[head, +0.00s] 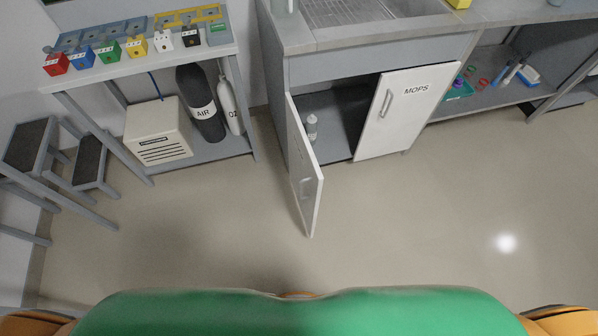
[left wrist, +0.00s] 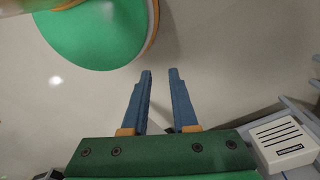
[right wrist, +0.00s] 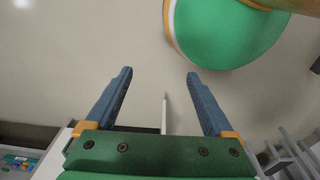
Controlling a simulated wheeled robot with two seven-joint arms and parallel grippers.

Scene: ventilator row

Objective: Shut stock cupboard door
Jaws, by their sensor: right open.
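The stock cupboard's left door (head: 306,168) stands swung wide open towards me in the head view, with a handle on its face. The right door (head: 405,108), marked MOPS, looks shut. A pale bottle (head: 311,127) stands inside the open half. Neither gripper shows in the head view. My right gripper (right wrist: 161,72) is wide open and empty. A thin pale upright strip (right wrist: 164,116), which looks like the open door's edge, shows between its fingers; I cannot tell how far off it is. My left gripper (left wrist: 160,71) is partly open and empty above the floor.
A bench (head: 130,68) with coloured blocks stands at the left, with a pale box (head: 157,132) and AIR and O2 cylinders (head: 203,104) below. Step stools (head: 88,160) stand further left. A shelf (head: 480,98) with small items is at the right. The floor (head: 420,220) before the cupboard is clear.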

